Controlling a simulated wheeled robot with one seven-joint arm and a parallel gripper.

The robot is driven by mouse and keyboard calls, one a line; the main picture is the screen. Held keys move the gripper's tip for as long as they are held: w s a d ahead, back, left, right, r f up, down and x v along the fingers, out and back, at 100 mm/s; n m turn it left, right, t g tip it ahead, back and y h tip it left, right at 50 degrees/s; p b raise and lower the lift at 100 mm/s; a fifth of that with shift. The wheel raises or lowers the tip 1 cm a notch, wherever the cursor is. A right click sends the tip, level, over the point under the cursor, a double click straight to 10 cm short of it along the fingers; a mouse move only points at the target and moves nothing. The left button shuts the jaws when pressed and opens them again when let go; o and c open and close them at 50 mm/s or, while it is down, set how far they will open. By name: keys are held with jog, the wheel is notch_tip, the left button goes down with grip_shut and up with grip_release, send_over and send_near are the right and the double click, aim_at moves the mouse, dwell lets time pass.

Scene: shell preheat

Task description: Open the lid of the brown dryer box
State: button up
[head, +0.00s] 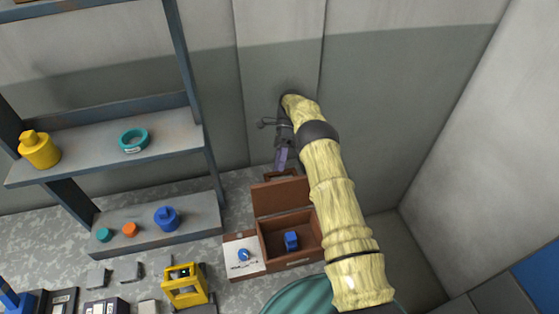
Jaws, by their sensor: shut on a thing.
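The brown dryer box (311,262) stands on the bench right of centre, with its inside exposed. Its brown lid (278,198) is raised at the back edge. A bar handle (268,176) stands at the lid's top edge. My gripper (282,165) is above the lid with its purple fingertips pointing down to the handle, shut on it. My arm comes from the lower right and hides the box's right end and part of the lid. A small blue block (291,240) sits inside the box.
A white panel with a blue knob (243,254) is on the box's left side. Grey shelves (110,135) with a yellow bottle (39,149) and teal ring (134,140) stand left. A yellow frame (185,286) is at lower left. Walls close in behind and right.

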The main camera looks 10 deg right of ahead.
jog(key=shift+o, duration=0.6)
jog(key=shift+s+d+f, duration=0.15)
jog(key=shift+s+f, duration=0.05)
jog(key=shift+f, duration=0.6)
jog(key=shift+r, duration=0.8)
jog(key=c, duration=0.4)
notch_tip(320, 180, up, 10)
jog(key=p, duration=0.7)
jog(key=shift+w, duration=0.15)
